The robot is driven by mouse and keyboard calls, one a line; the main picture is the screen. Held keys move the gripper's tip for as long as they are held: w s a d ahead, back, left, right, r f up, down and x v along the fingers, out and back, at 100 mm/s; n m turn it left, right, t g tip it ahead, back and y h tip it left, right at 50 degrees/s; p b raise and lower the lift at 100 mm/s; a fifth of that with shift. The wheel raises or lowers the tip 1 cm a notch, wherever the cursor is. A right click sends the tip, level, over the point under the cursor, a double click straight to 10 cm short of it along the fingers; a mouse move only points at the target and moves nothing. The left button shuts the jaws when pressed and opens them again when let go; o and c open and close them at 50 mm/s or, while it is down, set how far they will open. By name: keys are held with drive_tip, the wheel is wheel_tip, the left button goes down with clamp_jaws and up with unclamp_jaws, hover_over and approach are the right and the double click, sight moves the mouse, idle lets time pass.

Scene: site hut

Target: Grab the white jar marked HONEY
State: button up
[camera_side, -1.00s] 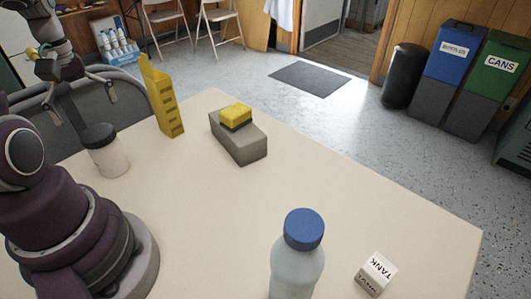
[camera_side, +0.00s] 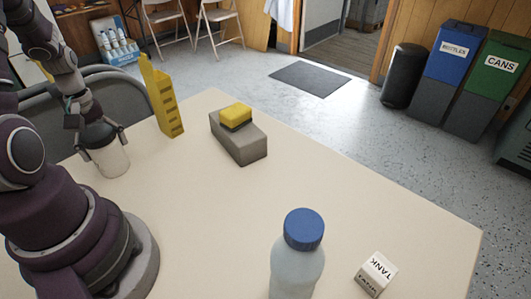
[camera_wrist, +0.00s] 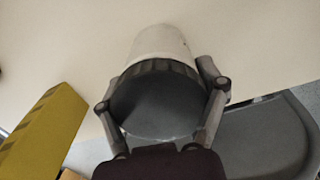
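A white jar with a dark lid (camera_side: 112,162) stands upright near the left edge of the table. No HONEY lettering shows on the sides I can see. My gripper (camera_side: 103,148) is lowered over it from above, with its fingers spread on either side of the lid. In the wrist view the jar's dark lid (camera_wrist: 155,105) fills the space between my gripper's fingers (camera_wrist: 160,85), and the white body shows beyond it. The fingers look open around the jar; contact is hard to make out.
A yellow upright holder (camera_side: 163,98) stands close by the jar; it also shows in the wrist view (camera_wrist: 45,130). A grey block (camera_side: 240,142) carries a yellow sponge-like piece (camera_side: 236,113). A blue-capped bottle (camera_side: 298,265) and a small TANK box (camera_side: 376,273) stand at the front. The table's middle is clear.

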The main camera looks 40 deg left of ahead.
drive_tip(key=c, duration=0.6)
